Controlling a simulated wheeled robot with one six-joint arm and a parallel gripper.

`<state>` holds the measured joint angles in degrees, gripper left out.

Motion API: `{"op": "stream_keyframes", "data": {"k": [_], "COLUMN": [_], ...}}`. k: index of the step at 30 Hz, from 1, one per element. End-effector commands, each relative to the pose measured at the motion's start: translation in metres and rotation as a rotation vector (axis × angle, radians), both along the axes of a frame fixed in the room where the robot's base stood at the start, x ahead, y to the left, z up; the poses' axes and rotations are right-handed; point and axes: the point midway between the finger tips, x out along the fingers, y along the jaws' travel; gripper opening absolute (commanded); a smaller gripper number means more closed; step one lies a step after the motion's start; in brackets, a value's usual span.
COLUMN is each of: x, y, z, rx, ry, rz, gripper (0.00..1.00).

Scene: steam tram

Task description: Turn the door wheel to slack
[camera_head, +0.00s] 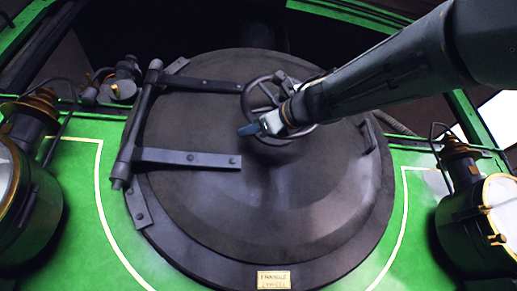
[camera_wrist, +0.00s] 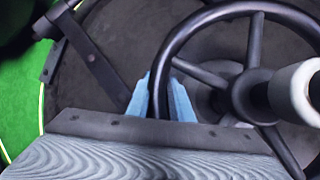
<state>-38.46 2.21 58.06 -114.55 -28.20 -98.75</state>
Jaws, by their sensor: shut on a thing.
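The door wheel (camera_head: 262,86) is a dark spoked handwheel at the upper middle of the round black smokebox door (camera_head: 215,200). In the wrist view its rim (camera_wrist: 190,38) curves across the middle and right, with spokes and a hub. My gripper (camera_head: 245,129) is at the lower left of the wheel. In the wrist view the blue fingers of my gripper (camera_wrist: 160,98) stand on both sides of the rim, shut on it. A pale round knob or handle end (camera_wrist: 296,92) shows in front of the hub. My arm hides part of the wheel's right side in the head view.
Two hinge straps (camera_head: 188,158) cross the door's left side to a vertical hinge bar (camera_head: 136,125). A small handle (camera_head: 368,136) sits at the door's right. Brass-topped lamps stand at the left (camera_head: 30,165) and right (camera_head: 470,205). A nameplate (camera_head: 274,280) is below.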

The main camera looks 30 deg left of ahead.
Motion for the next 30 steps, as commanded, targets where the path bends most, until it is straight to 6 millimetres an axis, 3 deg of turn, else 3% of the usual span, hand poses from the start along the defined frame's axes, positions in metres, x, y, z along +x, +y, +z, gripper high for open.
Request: {"op": "stream_keyframes", "data": {"k": [9,10,12,23,30], "x": [0.005,0.005,0.005,0.001,-0.011], "y": [0.002,0.002,0.002,-0.002,-0.031], "z": [-0.008,-0.008,-0.008,-0.004,-0.013], "rx": [-0.011,-0.012,-0.012,-0.005,-0.005], "ry": [0.007,0.007,0.007,0.003,0.002], "rz": [-0.001,-0.001,-0.001,-0.001,-0.004], "gripper": [0.00,0.23,0.35,0.36,0.36]}}
